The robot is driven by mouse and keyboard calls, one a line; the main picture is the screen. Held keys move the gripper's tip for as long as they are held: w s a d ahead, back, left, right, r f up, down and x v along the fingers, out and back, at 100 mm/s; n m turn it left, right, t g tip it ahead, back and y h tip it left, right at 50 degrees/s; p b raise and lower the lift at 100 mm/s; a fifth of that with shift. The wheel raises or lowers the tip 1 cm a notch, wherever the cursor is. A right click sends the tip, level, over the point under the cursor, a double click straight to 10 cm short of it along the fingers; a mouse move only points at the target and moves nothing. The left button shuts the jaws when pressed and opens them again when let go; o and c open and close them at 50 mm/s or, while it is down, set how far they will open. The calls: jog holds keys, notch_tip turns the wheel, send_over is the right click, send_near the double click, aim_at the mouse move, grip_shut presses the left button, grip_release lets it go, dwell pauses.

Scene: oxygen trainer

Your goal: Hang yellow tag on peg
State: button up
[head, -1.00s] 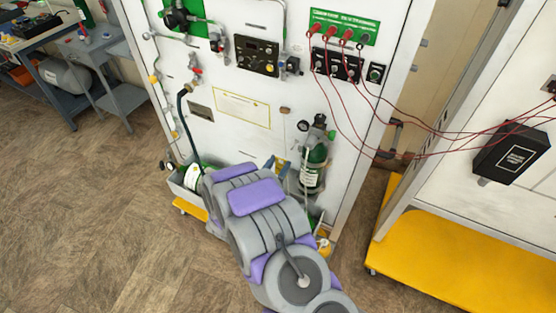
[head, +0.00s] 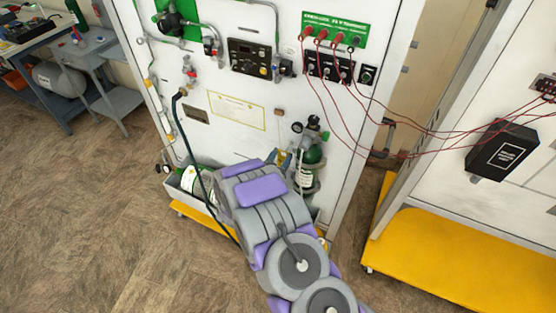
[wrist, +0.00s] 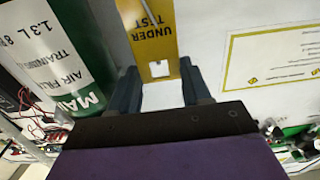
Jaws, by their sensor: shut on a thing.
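The yellow tag (wrist: 158,35), printed "UNDER TEST", is in front of the white panel in the wrist view. A square hole shows near its end closest to my gripper (wrist: 160,92). My gripper's two dark fingers are on either side of that end, shut on the tag. In the head view, a small yellow patch, likely the tag (head: 281,159), shows just left of the green cylinder, beyond my arm. My arm hides most of the gripper there. A small brown block (head: 278,111) sticks out of the panel above; I cannot tell whether it is the peg.
A green cylinder (wrist: 65,55) stands close on the left in the wrist view. The white panel (head: 235,145) carries a framed notice (head: 237,110), valves and red cables. A dark hose (head: 200,165) hangs left of my arm. A yellow base (head: 440,255) is at right.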

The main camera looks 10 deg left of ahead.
aim_at(291, 143)
jog(key=shift+w+d+f, duration=0.2)
jog(key=shift+w+d, duration=0.05)
jog(key=shift+w, duration=0.45)
jog(key=shift+w+d+f, duration=0.15)
jog(key=shift+w+d, duration=0.15)
jog(key=shift+w, duration=0.4)
jog(key=shift+w+d+f, duration=0.2)
jog(key=shift+w+d, duration=0.05)
jog(key=shift+w, duration=0.45)
jog(key=o, duration=1.1)
jog(key=p+v, duration=0.2)
jog(key=v, duration=1.5)
jog(key=shift+s+a+f, duration=0.15)
